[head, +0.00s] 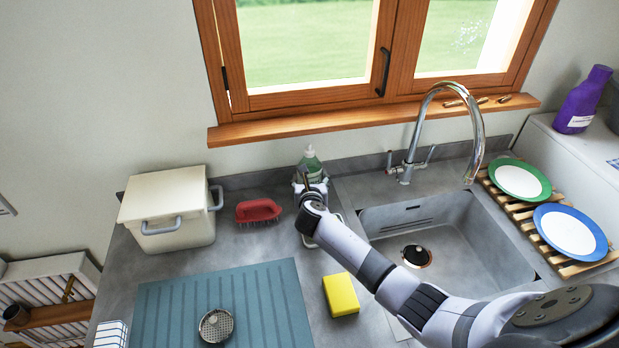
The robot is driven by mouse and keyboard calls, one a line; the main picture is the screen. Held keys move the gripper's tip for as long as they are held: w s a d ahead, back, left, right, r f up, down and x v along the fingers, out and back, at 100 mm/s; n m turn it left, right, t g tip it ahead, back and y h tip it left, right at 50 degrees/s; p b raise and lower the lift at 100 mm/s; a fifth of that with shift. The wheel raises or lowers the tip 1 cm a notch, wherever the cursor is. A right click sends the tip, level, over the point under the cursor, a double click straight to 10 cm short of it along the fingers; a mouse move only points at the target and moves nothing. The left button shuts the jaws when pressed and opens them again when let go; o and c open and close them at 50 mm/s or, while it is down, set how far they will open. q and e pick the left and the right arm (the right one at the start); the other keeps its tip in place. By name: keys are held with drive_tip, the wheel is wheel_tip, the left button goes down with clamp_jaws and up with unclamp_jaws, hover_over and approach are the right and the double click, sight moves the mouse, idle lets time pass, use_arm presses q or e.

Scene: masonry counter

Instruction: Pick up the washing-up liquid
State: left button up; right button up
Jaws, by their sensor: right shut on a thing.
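The washing-up liquid (311,162) is a green bottle with a pale cap, upright at the back of the counter left of the tap. Its top shows above my right gripper (309,187), which is shut on it. The gripper and wrist hide the lower part of the bottle, so I cannot tell whether its base touches the counter. My left gripper does not show.
A red brush (258,211) and a lidded cream box (172,211) stand to the left. A yellow sponge (341,294) lies in front, beside a teal mat (262,302) with a metal strainer (216,325). The sink (491,245) and tall tap (478,125) are right.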

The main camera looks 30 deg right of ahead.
drive_tip(key=c, duration=0.5)
drive_tip(key=shift+c, duration=0.4)
drive_tip(key=shift+r, duration=0.15)
